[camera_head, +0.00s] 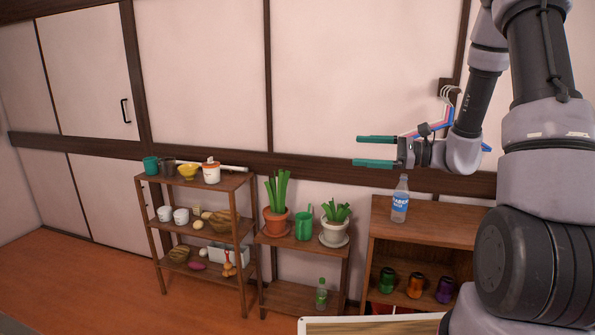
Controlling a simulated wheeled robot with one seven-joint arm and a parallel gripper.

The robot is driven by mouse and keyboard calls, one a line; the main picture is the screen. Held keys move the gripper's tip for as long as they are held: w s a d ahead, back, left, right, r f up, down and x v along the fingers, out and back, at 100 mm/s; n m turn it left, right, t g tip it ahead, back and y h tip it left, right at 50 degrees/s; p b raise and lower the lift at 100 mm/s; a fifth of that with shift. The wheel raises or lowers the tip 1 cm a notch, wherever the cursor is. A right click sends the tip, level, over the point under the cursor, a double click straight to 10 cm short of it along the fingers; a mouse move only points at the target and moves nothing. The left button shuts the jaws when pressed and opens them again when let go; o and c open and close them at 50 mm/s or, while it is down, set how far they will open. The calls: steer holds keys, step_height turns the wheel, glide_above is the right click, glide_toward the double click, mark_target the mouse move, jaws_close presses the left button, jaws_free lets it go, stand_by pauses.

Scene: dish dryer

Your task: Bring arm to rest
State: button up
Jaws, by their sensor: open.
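My gripper (375,151) is open and empty, with two green fingers pointing left, one above the other. It is held in front of the pale wall, above the level of the shelves. My arm fills the right side of the view, bent, with the forearm rising and the wrist hanging down to the gripper. A water bottle (400,200) with a blue label stands upright below the gripper in the picture, apart from the fingers.
A wooden shelf (140,215) at left holds cups, bowls and food. A smaller stand (272,243) holds potted plants and a green pitcher (304,225). A low cabinet (440,222) holds several cans. Coloured hangers (447,95) hang behind my wrist. Floor at left is clear.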

steer(key=s+a+r+n+g+h, duration=0.1)
steer(key=s+r+n+g+h, duration=0.25)
steer(key=s, duration=0.35)
steer(key=s+a+r+n+g+h, duration=0.1)
steer(key=s+r+n+g+h, duration=0.15)
steer(key=s+n, duration=0.35)
steer(key=s+d+r+n+t+h, duration=0.2)
steer(key=s+d+r+t+h, duration=0.5)
steer(key=d+t+h, duration=0.1)
steer(key=shift+s+d+r+n+h, duration=0.2)
steer(key=shift+d+r+n+h, duration=0.1)
steer(key=shift+d+n+h, duration=0.15)
